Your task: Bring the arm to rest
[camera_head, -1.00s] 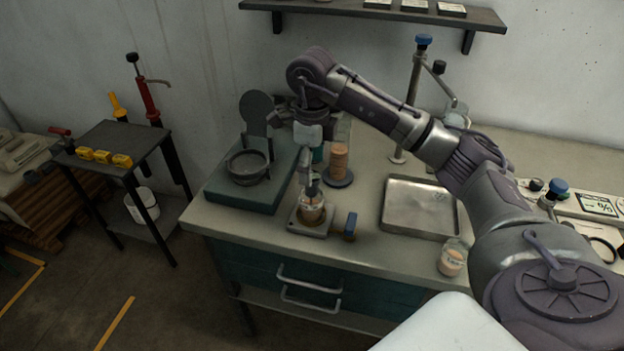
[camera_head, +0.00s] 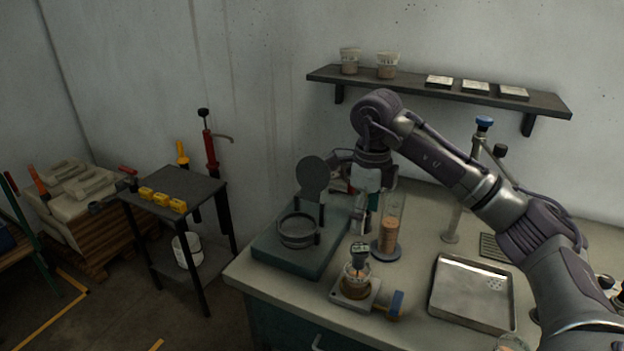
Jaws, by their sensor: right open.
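My right arm reaches in from the right, its elbow high over the bench. My right gripper (camera_head: 360,218) points down, open with nothing seen in it, between the teal device and the clear cylinder (camera_head: 390,225). It is partly hidden by its own wrist and small in view. Below it, apart from it, a glass cup (camera_head: 356,284) with a dark-topped piece in it stands on a small metal base with a blue knob (camera_head: 397,303). My left gripper is not in view.
A teal device (camera_head: 290,262) with a round pan and raised lid stands left on the bench. A metal tray (camera_head: 472,292) lies right, with a blue-topped stand (camera_head: 466,190) behind it. A wall shelf (camera_head: 440,88) hangs above. A side table (camera_head: 172,187) with yellow blocks stands left.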

